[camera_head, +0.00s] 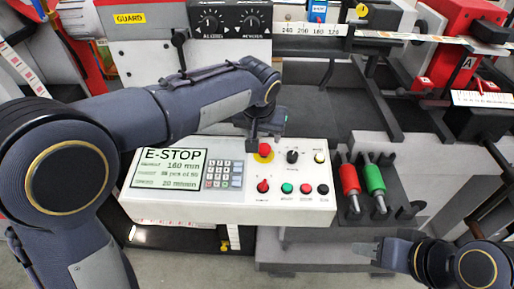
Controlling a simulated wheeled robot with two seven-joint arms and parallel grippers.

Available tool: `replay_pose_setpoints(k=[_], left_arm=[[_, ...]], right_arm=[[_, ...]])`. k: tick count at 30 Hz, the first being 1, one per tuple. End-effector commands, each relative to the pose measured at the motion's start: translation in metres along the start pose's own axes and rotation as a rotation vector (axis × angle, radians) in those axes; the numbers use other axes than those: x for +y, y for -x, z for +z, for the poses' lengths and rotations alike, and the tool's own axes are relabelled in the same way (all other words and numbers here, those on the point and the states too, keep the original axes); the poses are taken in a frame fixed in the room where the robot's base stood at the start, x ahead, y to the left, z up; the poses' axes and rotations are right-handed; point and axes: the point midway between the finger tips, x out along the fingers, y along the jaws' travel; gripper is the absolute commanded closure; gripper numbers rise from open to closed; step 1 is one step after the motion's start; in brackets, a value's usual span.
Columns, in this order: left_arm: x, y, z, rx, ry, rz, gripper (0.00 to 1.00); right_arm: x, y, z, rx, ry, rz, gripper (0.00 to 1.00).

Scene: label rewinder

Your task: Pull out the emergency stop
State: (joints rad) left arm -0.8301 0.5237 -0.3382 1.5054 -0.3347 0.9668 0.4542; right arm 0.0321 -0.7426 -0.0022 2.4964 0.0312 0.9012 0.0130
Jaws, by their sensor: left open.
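The emergency stop (264,149) is a red mushroom button on a yellow disc, on the top row of the white control panel (180,206). My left gripper (260,136) points down right above the button, with its fingers at the button's upper edge. I cannot tell whether they touch it. The panel's screen (168,168) reads "E-STOP". My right gripper (366,250) is at the lower right, away from the panel. Its finger opening is not clear from this angle.
A black selector knob (292,157) is right of the emergency stop. A red knob (263,186) and several small buttons lie below. A keypad (223,174) is to the left. A rack right of the panel holds a red roller (350,180) and a green roller (374,180).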

Motion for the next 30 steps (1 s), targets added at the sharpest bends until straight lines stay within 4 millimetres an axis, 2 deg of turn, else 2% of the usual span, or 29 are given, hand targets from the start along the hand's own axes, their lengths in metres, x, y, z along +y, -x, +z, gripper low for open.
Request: replay_pose_setpoints(k=[5, 12, 16, 21, 27, 28, 30], left_arm=[[0.004, -0.017, -0.002, 0.000, -0.006, -0.009, 0.43], [0.003, -0.056, -0.001, -0.002, -0.006, -0.008, 0.43], [0.002, -0.071, -0.001, -0.001, -0.006, -0.008, 0.43], [0.003, -0.079, -0.002, 0.001, -0.006, -0.006, 0.43], [0.003, -0.079, -0.002, 0.002, -0.006, -0.006, 0.43], [0.003, -0.079, -0.002, 0.002, -0.006, -0.006, 0.44], [0.003, -0.079, -0.002, 0.002, -0.006, -0.005, 0.53]], right_arm=[[-0.001, 0.001, -0.001, 0.000, 0.000, 0.000, 0.64], [-0.002, 0.004, -0.002, 0.000, 0.000, 0.000, 0.64], [-0.002, 0.005, -0.003, 0.000, 0.000, 0.000, 0.64], [-0.002, 0.005, -0.003, 0.000, 0.000, 0.000, 0.64], [-0.002, 0.005, -0.003, 0.000, 0.000, 0.000, 0.64], [-0.002, 0.005, -0.003, 0.000, 0.000, 0.000, 0.64], [-0.002, 0.005, -0.003, 0.000, 0.000, 0.000, 0.64]])
